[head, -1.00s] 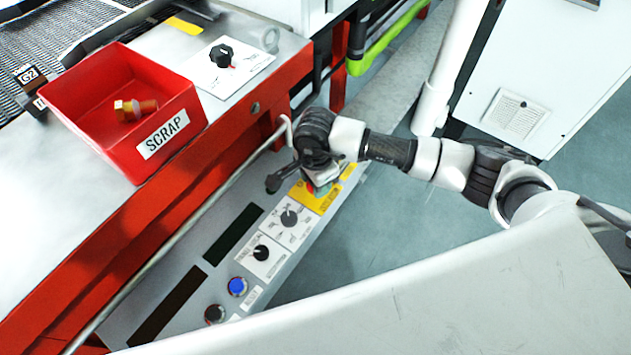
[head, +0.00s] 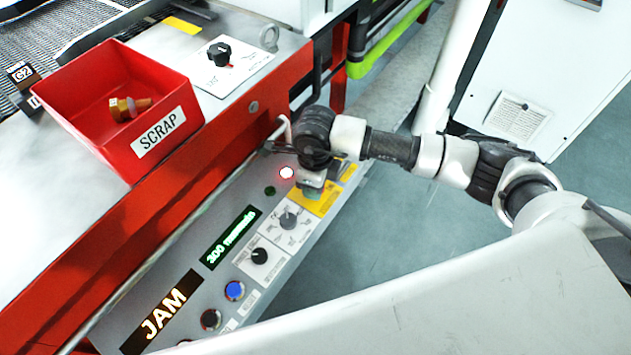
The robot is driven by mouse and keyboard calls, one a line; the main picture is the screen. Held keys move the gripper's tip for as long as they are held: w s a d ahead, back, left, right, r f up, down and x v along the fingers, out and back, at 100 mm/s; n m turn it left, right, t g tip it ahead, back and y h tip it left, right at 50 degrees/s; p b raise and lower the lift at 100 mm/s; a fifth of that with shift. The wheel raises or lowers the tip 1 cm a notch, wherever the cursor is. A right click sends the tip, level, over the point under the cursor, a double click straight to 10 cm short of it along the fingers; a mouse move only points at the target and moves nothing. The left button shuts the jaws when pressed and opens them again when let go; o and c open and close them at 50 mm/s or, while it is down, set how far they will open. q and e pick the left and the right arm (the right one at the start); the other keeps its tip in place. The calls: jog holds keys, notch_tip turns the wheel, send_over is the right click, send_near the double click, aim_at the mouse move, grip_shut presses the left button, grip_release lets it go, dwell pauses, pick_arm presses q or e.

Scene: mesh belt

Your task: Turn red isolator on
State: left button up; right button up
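The isolator's yellow plate (head: 325,203) is at the far end of the grey control panel. My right gripper (head: 312,183) comes in from the right and sits over it, hiding most of its knob. A small green patch shows just below the gripper. I cannot make out the fingers well enough to tell whether they are open or shut on the knob. A red lamp (head: 287,172) glows beside the gripper. The lower display (head: 165,312) reads "JAM", and the upper display (head: 230,238) shows green text starting with "300". My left gripper is not in view.
A pale rail runs along the panel's left side. A red SCRAP bin (head: 75,90) holds a brass fitting (head: 127,108).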

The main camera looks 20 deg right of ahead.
jog(key=shift+m, duration=0.6)
jog(key=o, duration=0.9)
notch_tip(320, 180, up, 11)
jog(key=shift+f, duration=0.1)
dwell(0.5)
